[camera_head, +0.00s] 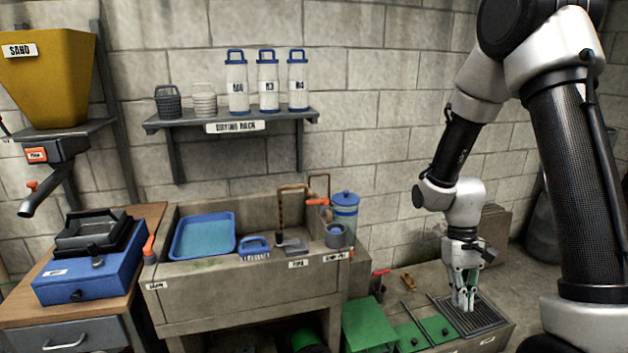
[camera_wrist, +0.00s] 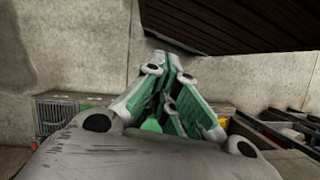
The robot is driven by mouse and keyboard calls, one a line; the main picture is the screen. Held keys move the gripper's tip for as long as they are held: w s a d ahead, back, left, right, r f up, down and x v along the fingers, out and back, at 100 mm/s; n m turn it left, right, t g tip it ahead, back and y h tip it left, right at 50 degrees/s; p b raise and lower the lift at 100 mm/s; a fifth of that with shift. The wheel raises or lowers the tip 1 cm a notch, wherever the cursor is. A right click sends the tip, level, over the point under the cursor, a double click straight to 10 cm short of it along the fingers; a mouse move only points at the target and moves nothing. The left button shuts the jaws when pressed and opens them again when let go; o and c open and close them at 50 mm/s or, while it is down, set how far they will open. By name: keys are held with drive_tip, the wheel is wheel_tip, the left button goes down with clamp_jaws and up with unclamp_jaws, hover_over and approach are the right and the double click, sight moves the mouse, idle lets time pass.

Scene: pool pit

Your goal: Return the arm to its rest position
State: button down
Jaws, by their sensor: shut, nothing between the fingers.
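My gripper (camera_head: 463,300) hangs pointing down at the lower right of the head view, over a dark slatted grate (camera_head: 482,318) set in a low concrete ledge. Its fingers are together and hold nothing. I cannot tell whether the fingertips touch the grate. In the wrist view the green-padded fingers (camera_wrist: 168,100) meet closely, with a small green shape showing behind them. My arm comes in from the right side of the head view and bends down to the gripper.
Green lids (camera_head: 423,332) lie left of the gripper. A stone sink (camera_head: 240,300) holds a blue tray (camera_head: 204,236). A drying rack shelf (camera_head: 232,119) carries several canisters and baskets. A yellow sand hopper (camera_head: 50,80) and a blue box (camera_head: 88,278) stand left.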

drive_tip(key=s+d+r+t, duration=0.1)
drive_tip(key=s+r+t, duration=0.3)
drive_tip(key=r, duration=0.9)
drive_tip(key=s+d+r+m+t, duration=0.1)
drive_tip(key=s+r+t, duration=0.3)
drive_tip(key=s+r, duration=0.4)
wheel_tip(320, 180, up, 6)
drive_tip(key=shift+s+d+f+t, duration=0.2)
drive_tip(key=shift+s+t, duration=0.1)
drive_tip(key=shift+s, duration=0.05)
